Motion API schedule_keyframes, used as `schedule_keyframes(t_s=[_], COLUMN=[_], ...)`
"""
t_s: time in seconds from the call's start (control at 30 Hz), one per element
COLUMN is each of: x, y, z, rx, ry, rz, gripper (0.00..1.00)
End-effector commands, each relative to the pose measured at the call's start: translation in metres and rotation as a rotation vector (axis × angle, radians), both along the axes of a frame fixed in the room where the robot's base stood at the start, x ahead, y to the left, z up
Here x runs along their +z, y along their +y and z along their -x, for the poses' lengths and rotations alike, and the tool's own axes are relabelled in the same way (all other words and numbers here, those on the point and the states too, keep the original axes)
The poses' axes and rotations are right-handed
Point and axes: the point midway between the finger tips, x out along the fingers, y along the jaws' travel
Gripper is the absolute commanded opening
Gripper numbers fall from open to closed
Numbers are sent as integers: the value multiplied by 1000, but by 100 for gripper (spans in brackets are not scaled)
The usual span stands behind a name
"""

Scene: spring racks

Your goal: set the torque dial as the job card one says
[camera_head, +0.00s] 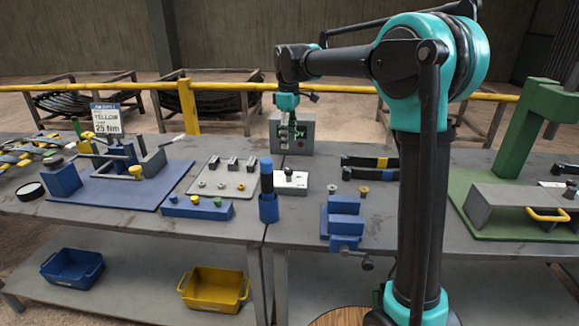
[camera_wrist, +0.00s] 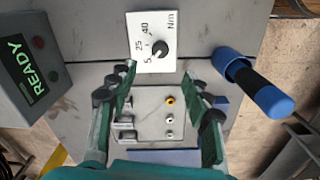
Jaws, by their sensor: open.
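The job card (camera_head: 106,120) stands at the back left of the bench and reads YELLOW, 25 Nm. The torque dial is a black knob (camera_wrist: 159,48) on a white plate (camera_wrist: 168,24) marked 5, 25, 40 and Nm. The plate also shows in the head view (camera_head: 291,188), on the bench right of the blue-and-black tool. Which mark the knob points to is too small to tell. My gripper (camera_wrist: 160,78) is open and empty. In the wrist view its fingertips lie just below the dial plate, apart from the knob.
A grey box (camera_head: 304,147) with a green READY screen (camera_wrist: 26,73) stands behind the dial. A blue-and-black upright tool (camera_head: 267,182) stands close beside it. A light tray (camera_head: 219,180) with small parts lies to the left, and a blue vise (camera_head: 343,222) to the front right.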

Motion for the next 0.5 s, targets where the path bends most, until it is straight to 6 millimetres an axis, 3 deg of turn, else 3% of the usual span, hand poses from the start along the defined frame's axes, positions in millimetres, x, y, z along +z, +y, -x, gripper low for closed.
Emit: schedule_keyframes(t_s=[0.3,0.5], x=[-64,-94], y=[0,0], z=[0,0], rx=[-1,-1], ry=[0,0], rz=[0,0], gripper=[49,49])
